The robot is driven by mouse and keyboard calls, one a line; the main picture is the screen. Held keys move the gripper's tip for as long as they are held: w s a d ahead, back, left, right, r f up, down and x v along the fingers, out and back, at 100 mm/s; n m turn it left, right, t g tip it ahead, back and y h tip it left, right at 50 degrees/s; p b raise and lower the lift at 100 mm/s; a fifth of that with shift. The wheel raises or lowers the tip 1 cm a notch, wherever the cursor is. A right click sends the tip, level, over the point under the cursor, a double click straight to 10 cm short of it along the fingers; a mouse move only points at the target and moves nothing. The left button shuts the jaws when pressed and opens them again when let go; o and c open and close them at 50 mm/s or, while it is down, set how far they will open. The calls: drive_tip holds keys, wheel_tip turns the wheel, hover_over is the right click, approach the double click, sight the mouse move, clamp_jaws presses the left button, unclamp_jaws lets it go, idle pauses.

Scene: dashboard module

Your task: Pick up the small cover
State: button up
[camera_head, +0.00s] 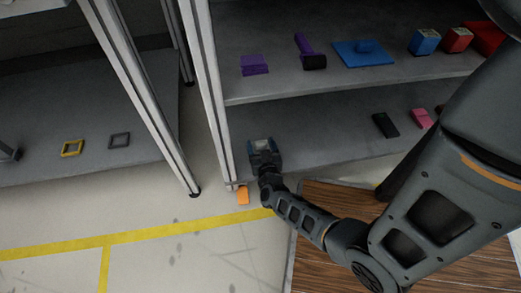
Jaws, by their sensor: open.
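My gripper (264,153) reaches to the front left corner of the lower shelf of the right rack. Its fingers are open. A pale grey-blue patch shows at the fingers, and I cannot tell whether it is a separate piece or part of my gripper. I cannot tell for certain which object is the small cover. A small orange piece (243,195) shows near the foot of the rack post, below and left of my gripper and apart from it.
The right rack's upper shelf (290,85) holds purple, blue and red parts. Its lower shelf (325,130) holds a dark piece (385,125) and pink pieces (421,118). The left rack holds a yellow frame (72,148) and a grey frame (119,140). Rack posts stand close to my gripper.

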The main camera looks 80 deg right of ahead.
drive_tip(key=shift+w+d+f, duration=0.1)
drive_tip(key=shift+d, duration=0.25)
drive_tip(key=c, duration=1)
drive_tip(key=shift+c, duration=0.2)
drive_tip(key=shift+r, duration=0.2)
drive_tip(key=shift+r+p, duration=0.15)
drive_tip(key=shift+p, duration=0.25)
drive_tip(key=shift+a+r, duration=0.1)
drive_tip(key=shift+a, duration=0.05)
drive_tip(key=f+p+v, duration=0.2)
drive_tip(key=p+v, duration=0.2)
drive_tip(key=v, duration=1.3)
drive_tip(key=shift+s+a+f, duration=0.35)
drive_tip(key=shift+a+f, duration=0.05)
drive_tip(key=shift+f, duration=0.05)
